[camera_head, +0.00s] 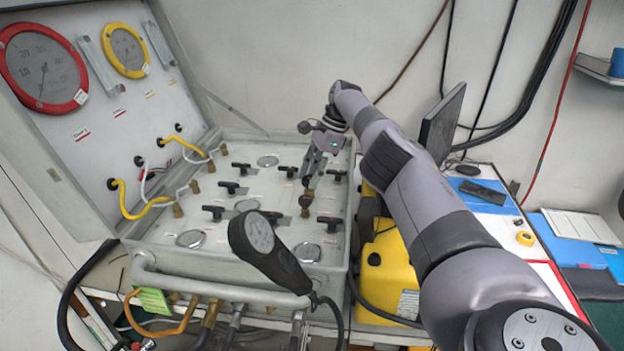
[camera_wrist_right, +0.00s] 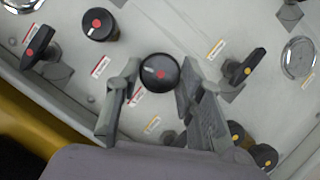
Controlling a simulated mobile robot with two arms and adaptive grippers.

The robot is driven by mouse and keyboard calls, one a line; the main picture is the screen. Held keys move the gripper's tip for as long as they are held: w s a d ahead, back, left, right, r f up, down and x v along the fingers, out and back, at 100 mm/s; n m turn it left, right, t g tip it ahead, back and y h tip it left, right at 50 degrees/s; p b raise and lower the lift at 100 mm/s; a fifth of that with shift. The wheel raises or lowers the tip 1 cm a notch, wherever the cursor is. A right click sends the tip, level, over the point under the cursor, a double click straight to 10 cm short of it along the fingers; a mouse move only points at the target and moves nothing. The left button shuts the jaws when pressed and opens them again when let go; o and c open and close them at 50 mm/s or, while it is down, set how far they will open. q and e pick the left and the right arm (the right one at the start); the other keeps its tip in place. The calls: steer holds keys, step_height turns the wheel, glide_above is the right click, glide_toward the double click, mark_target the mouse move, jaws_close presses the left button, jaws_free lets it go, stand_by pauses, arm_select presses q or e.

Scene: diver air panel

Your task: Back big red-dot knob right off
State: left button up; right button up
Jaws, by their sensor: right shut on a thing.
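A round black knob (camera_wrist_right: 159,73) with a small red dot and a white mark on its top stands between the fingers of my right gripper (camera_wrist_right: 158,80) in the wrist view. The gripper is shut on it, one finger on each side. In the head view my right gripper (camera_head: 309,178) reaches down onto the right part of the grey valve panel (camera_head: 265,185), and I cannot make out the held knob there. Another round black knob (camera_wrist_right: 98,23) with a red dot stands to the upper left in the wrist view. My left gripper is not in view.
A red-dot T-handle (camera_wrist_right: 38,45) and a yellow-dot T-handle (camera_wrist_right: 246,68) flank the held knob. A black handheld gauge (camera_head: 263,250) rises at the panel's front. A yellow case (camera_head: 385,270) stands right of the panel. The open lid (camera_head: 100,150) carries gauges and hoses.

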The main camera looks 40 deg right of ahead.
steer(key=shift+d, duration=0.1)
stand_by(0.3)
steer(key=shift+r, duration=0.1)
steer(key=o, duration=1.2)
steer(key=shift+c, duration=0.2)
